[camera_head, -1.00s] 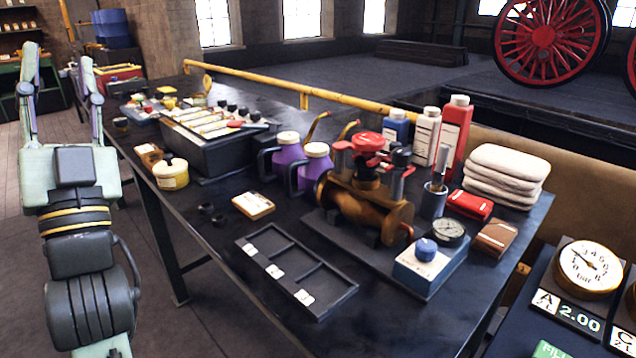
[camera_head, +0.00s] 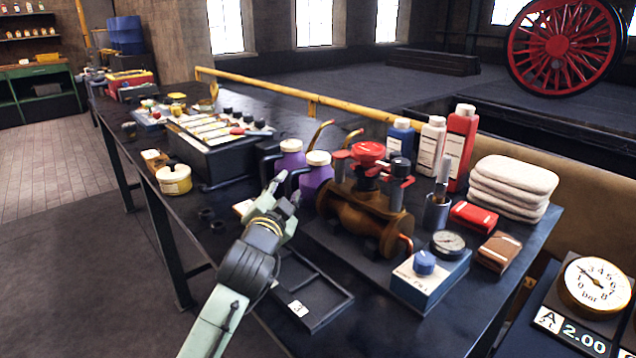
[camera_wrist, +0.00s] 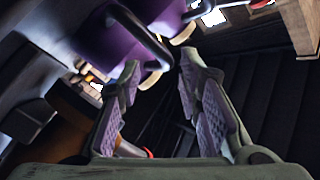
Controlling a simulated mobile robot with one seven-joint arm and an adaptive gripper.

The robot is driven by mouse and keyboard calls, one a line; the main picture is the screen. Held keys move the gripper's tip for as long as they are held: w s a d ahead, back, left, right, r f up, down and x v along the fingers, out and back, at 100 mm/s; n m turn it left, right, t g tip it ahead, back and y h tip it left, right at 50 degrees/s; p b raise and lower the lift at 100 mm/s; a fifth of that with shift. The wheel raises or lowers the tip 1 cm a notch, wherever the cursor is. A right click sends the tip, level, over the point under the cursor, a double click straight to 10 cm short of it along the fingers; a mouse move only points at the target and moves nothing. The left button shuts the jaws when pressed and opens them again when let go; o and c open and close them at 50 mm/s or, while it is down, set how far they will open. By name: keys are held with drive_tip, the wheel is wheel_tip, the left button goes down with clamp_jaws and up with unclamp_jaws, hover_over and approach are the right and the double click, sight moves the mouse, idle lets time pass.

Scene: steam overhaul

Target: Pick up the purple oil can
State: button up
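Two purple oil cans stand side by side on the dark workbench, each with a white cap, dark handle and brass spout. The far can (camera_head: 290,162) is further left; the near can (camera_head: 317,177) is beside the brown valve. My gripper (camera_head: 287,190) is in front of them, close to the near can's handle, its fingers pointing towards the cans.
A brown valve with red handwheel (camera_head: 365,205) stands just right of the cans. A black box (camera_head: 215,150) is on their left. A divided tray (camera_head: 325,310) lies below my arm. Red, white and blue bottles (camera_head: 461,145) stand behind the valve. A yellow rail (camera_head: 300,97) runs along the back.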

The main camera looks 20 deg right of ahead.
sight(293, 176)
drive_tip(key=p+x, duration=0.1)
drive_tip(key=x, duration=0.1)
drive_tip(key=p+x, duration=0.1)
drive_tip(key=x, duration=0.1)
drive_tip(key=shift+d+r, duration=0.2)
drive_tip(key=shift+d, duration=0.05)
drive_tip(key=shift+w+d+f, duration=0.15)
drive_tip(key=shift+w+d, duration=0.1)
drive_tip(key=shift+w, duration=0.35)
drive_tip(key=shift+c, duration=0.4)
drive_tip(key=shift+s, duration=0.1)
clamp_jaws()
